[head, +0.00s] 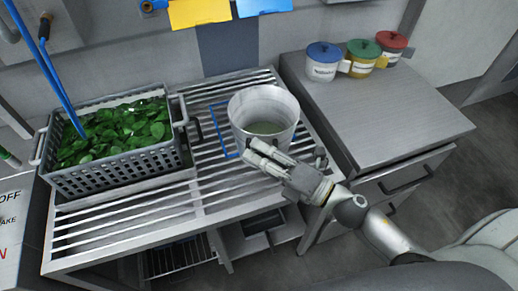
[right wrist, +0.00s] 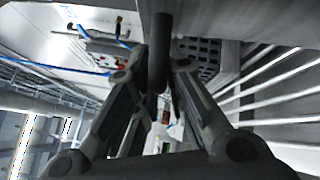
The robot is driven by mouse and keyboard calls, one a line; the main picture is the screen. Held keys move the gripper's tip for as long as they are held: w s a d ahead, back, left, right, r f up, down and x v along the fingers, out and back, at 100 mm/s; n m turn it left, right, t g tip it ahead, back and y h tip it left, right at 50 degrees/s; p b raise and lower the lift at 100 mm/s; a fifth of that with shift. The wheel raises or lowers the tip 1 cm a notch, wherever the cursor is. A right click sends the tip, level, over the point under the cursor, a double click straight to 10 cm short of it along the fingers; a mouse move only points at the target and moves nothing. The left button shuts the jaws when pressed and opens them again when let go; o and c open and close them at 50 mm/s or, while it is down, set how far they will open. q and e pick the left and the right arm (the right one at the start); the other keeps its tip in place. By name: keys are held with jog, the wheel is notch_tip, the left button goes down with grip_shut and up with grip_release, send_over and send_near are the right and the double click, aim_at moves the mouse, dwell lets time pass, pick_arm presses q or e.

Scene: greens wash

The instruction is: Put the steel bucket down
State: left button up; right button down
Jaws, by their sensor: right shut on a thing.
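The steel bucket (head: 264,108) is upright over the slatted metal rack, at its right end. Some greenish content or tint shows inside its bottom. My right gripper (head: 268,158) is at the bucket's near side and shut on it. In the right wrist view a dark bar (right wrist: 160,50) of the bucket lies between the fingers. A blue outlined rectangle (head: 217,130) on the rack shows partly, left of the bucket; the bucket hides the rest. I cannot tell whether the bucket's base touches the slats. My left gripper is not in view.
A grey crate (head: 120,165) of green leaves stands on the rack (head: 215,195) to the left. A steel counter (head: 385,115) with drawers is at the right, bearing blue-, green- and red-lidded tubs (head: 362,57). Bare slats lie between crate and bucket.

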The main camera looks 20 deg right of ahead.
jog(key=shift+r, duration=0.2)
jog(key=c, duration=1.8)
grip_release()
jog(key=shift+f, duration=0.2)
jog(key=o, duration=0.3)
jog(key=shift+s, duration=0.15)
jog(key=shift+s+d+f, duration=0.15)
jog(key=shift+s+d, duration=0.1)
jog(key=b+v, duration=0.3)
jog(key=v, duration=0.8)
jog(key=shift+b, duration=0.4)
jog(key=shift+d, duration=0.1)
